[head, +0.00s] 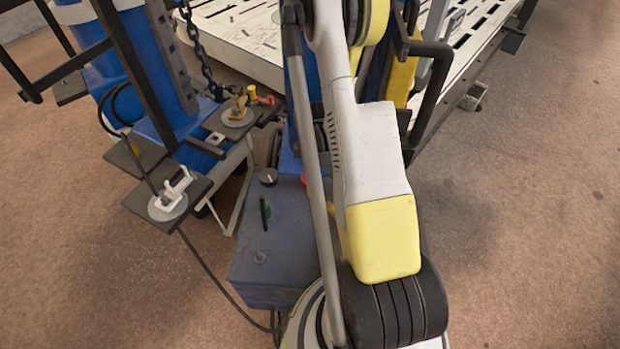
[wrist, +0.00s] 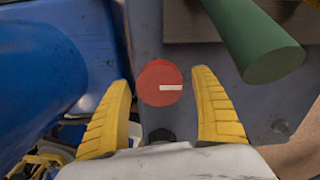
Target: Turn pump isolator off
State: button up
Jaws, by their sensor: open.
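A red round knob (wrist: 160,83) with a short white bar on its face sits on a blue-grey panel (wrist: 185,42) in the wrist view; it looks like the pump isolator. The white bar lies level, from the knob's middle to its right side. My gripper (wrist: 162,78) is open, with one yellow finger on each side of the knob and a gap on both sides. Contact is not visible. In the head view a bit of red (head: 304,180) shows at the side of the blue-grey box (head: 275,255), mostly hidden by my arm. My gripper is not clearly visible there.
A green cylinder (wrist: 255,45) juts out close to the right finger. A large blue rounded body (wrist: 40,75) stands left of the left finger. A cable (head: 215,282) runs along the floor. Floor at right is open.

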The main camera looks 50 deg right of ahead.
jog(key=c, duration=1.2)
jog(key=shift+n, duration=0.3)
jog(key=n, duration=0.3)
jog(key=shift+n, duration=0.3)
jog(key=n, duration=0.8)
jog(key=shift+n, duration=2.1)
